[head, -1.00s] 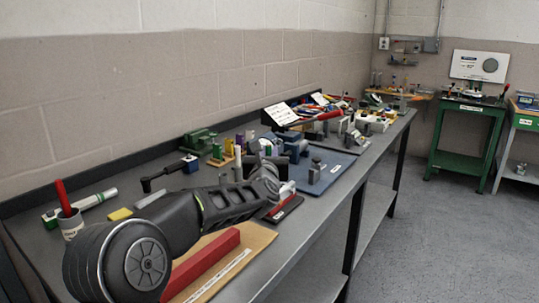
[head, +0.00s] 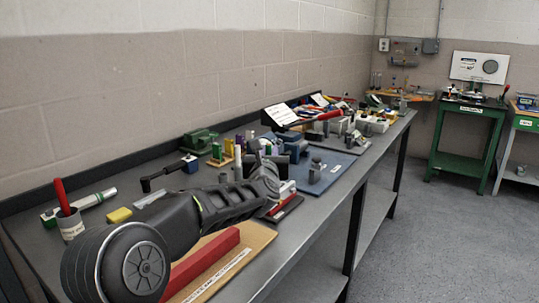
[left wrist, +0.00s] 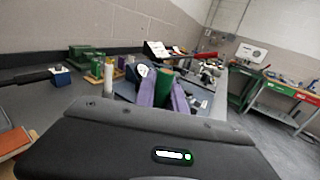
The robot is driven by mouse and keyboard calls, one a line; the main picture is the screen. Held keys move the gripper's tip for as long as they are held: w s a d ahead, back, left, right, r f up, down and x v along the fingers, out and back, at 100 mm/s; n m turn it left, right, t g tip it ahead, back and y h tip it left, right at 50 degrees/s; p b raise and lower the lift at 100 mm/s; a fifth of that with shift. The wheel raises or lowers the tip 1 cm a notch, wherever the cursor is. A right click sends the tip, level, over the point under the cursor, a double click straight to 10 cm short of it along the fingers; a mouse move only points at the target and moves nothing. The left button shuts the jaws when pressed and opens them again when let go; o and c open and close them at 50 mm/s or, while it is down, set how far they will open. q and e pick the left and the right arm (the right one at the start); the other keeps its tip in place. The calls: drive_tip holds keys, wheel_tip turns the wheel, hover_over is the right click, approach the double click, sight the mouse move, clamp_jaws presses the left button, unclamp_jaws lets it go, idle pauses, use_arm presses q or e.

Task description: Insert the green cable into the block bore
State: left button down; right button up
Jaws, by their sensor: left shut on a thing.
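My left arm reaches over the bench from the front left in the head view. My left gripper (left wrist: 162,88) shows two purple fingers in the left wrist view, shut on the green cable (left wrist: 164,85), which stands up between them as a short green cylinder. In the head view the gripper (head: 270,153) is small and partly hidden among the parts at mid-bench. Dark slate-blue blocks (head: 296,149) stand right beside it; I cannot tell which holds the bore, and no bore opening is visible. The cable's lower end is hidden. My right gripper is not in view.
A green machine part (head: 199,143) and a small blue block with a dark handle (head: 190,164) stand left of the gripper. A blue mat (head: 335,167) lies to its right. A red bar (head: 205,257) lies near the front. The wall runs along the back.

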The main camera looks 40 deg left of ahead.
use_arm(q)
drive_tip(key=shift+f+b, duration=1.9)
drive_tip(key=shift+b, duration=0.6)
idle(0.3)
drive_tip(key=c, duration=1.3)
unclamp_jaws()
drive_tip(key=shift+r, duration=0.15)
drive_tip(key=shift+r+p, duration=1.65)
drive_tip(key=shift+r, duration=0.8)
drive_tip(key=shift+s+d, duration=0.1)
